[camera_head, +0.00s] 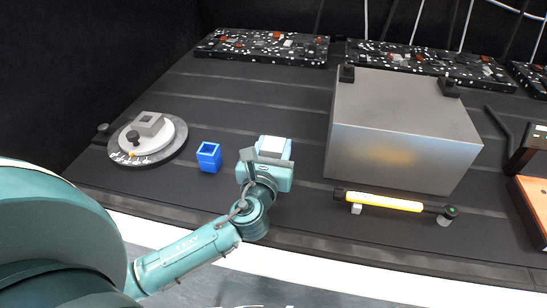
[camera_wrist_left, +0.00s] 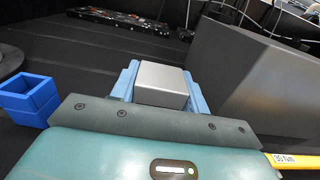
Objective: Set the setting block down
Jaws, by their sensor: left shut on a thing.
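The setting block appears to be the pale silver block (camera_head: 272,147) at the middle of the head view. It also shows in the left wrist view (camera_wrist_left: 161,84), with its smooth top and near face visible. My left gripper (camera_head: 274,144) is shut on it, with a light blue finger on each side. The block is over the dark slotted table (camera_head: 240,105). Its underside is hidden, so I cannot tell whether it touches the table. My right gripper is not in view.
A blue square cup (camera_head: 209,157) stands left of my gripper.

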